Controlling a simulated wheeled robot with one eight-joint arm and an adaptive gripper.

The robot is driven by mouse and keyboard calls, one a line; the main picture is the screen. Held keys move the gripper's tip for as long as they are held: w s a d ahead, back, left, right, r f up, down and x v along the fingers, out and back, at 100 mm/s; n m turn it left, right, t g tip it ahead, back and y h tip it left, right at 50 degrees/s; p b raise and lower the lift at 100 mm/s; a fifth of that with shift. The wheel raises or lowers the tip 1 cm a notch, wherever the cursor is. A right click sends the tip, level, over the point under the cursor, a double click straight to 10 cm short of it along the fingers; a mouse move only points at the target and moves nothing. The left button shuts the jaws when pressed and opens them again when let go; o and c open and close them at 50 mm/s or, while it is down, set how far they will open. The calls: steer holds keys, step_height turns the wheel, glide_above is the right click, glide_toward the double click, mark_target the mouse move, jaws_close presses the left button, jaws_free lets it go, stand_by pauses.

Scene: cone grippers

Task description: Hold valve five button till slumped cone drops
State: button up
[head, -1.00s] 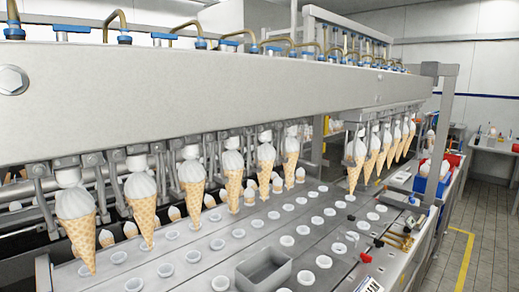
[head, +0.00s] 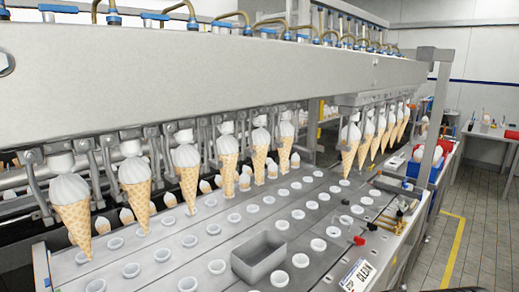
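A row of several white-topped waffle cones hangs from the machine's cone holders, from the nearest cone (head: 72,215) back to the middle cone (head: 286,145). A second group of cones (head: 349,145) hangs further right under a separate block. I cannot tell which cone is slumped. Small red and black knobs (head: 359,240) sit on the right side of the plate, near brass valve fittings (head: 402,213). No readable number marks a valve five button. My gripper is not in view.
A grey open box (head: 259,258) stands on the plate (head: 205,240) among rows of white cups (head: 187,284). A long metal beam (head: 200,75) spans above. A blue bin (head: 425,170) stands at right. The tiled floor (head: 480,235) beyond the yellow line is clear.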

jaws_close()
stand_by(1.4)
